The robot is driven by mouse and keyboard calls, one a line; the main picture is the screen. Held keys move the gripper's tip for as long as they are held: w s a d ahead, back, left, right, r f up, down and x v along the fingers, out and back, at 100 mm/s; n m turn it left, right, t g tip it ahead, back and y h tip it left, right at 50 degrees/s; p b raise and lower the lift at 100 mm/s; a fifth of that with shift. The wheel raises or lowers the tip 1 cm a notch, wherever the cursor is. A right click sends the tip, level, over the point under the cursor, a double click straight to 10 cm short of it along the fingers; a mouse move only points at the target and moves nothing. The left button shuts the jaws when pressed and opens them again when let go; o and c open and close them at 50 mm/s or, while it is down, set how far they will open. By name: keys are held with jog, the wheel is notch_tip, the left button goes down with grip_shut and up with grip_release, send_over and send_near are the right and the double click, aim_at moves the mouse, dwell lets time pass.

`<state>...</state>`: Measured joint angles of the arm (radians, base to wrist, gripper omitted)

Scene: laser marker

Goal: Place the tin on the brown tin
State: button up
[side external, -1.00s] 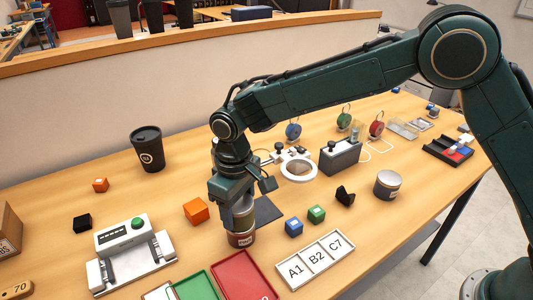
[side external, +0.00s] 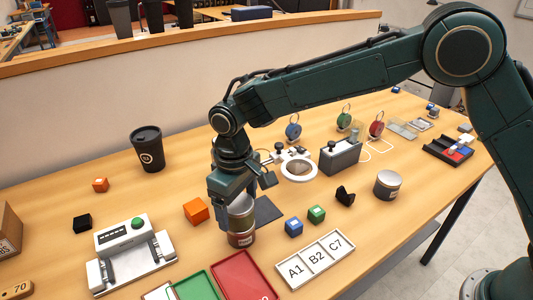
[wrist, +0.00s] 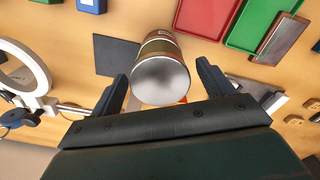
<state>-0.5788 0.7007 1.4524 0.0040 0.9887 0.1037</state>
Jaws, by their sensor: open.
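A tin with a plain silver top (side external: 241,209) stands upright on the brown tin (side external: 241,238), and the two look roughly in line. In the wrist view the upper tin's round silver end (wrist: 160,81) faces me, with the brown band of the lower tin (wrist: 160,36) beyond it. My gripper (side external: 232,208) is open at the upper tin. In the wrist view its fingers (wrist: 163,84) stand to either side of the tin, with gaps visible. Part of the upper tin is hidden behind a finger in the side view.
Another silver-lidded tin (side external: 388,185) stands to the right. Red (side external: 247,275) and green trays lie in front. A dark cup (side external: 147,150) stands behind left.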

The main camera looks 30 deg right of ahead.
aim_at(238, 202)
notch_tip(238, 202, up, 11)
dwell(0.5)
jog(key=shift+r, duration=0.1)
dwell(0.4)
jog(key=s+d+r+m+t, duration=0.1)
jog(key=s+d+r, duration=0.4)
jog(key=d, duration=0.5)
jog(key=s+d+r+m+t, duration=0.2)
jog(key=s+d+r, duration=0.35)
jog(key=d, duration=0.35)
jog(key=s+d+f+m+t, duration=0.1)
jog(key=s+d+f, duration=0.1)
jog(key=s+d, duration=0.3)
jog(key=s+d+f+m+t, duration=0.1)
jog(key=s+d, duration=0.4)
jog(key=s, duration=0.6)
jog(key=shift+s+d+f+t, duration=0.15)
jog(key=shift+s+f+t, duration=0.15)
jog(key=shift+f, duration=0.5)
